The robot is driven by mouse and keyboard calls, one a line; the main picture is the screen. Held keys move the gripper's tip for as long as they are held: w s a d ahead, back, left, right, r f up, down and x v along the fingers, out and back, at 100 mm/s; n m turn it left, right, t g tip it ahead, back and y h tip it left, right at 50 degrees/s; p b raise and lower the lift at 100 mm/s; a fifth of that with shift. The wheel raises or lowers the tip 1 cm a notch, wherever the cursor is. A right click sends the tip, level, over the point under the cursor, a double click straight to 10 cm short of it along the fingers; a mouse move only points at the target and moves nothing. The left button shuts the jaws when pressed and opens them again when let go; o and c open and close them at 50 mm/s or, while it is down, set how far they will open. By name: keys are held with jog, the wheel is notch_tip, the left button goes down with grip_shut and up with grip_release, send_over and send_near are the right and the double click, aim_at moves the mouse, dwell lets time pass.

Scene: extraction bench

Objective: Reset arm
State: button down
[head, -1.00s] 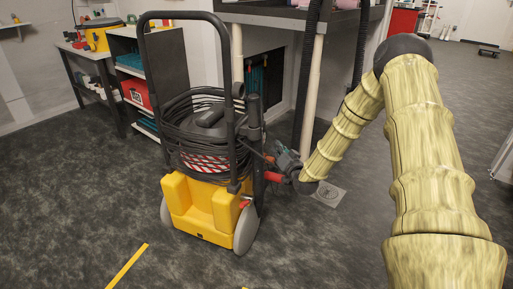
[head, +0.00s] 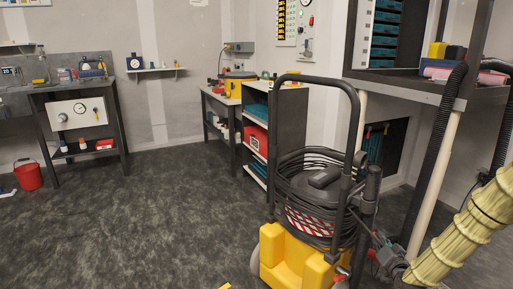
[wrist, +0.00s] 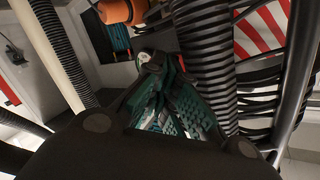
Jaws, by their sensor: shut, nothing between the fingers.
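My gripper (head: 385,258) is at the lower right of the head view, at the end of my pale, ribbed arm. It is shut and empty, beside the right side of a yellow wheeled machine (head: 297,262). In the wrist view my gripper (wrist: 152,60) shows dark with teal pads, its fingers together. A black ribbed hose (wrist: 207,65) runs close to the right of the fingers there. I cannot tell whether the gripper touches the machine or the hose.
A black hand rail (head: 355,130) and coiled hose (head: 290,190) top the machine. A bench on pale posts (head: 432,190) stands right, close to my arm. A shelf unit (head: 275,125) stands behind. The floor (head: 140,225) at left is open, with a red bucket (head: 28,177).

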jog(key=s+a+f+n+g+y, duration=0.3)
jog(key=s+a+f+g, duration=0.6)
jog(key=s+a+f, duration=1.05)
jog(key=s+a+f+n+g+h, duration=0.1)
jog(key=s+a+f+n+g, duration=0.2)
jog(key=s, duration=1.2)
jog(key=s+a+f+g, duration=0.3)
jog(key=s+g, duration=0.1)
jog(key=s, duration=1)
notch_tip(320, 180, up, 30)
jog(key=s+p, duration=0.1)
jog(key=p, duration=2.9)
jog(key=shift+r+n+g+h, duration=0.15)
jog(key=shift+n+g+h, duration=0.15)
jog(key=shift+s, duration=0.1)
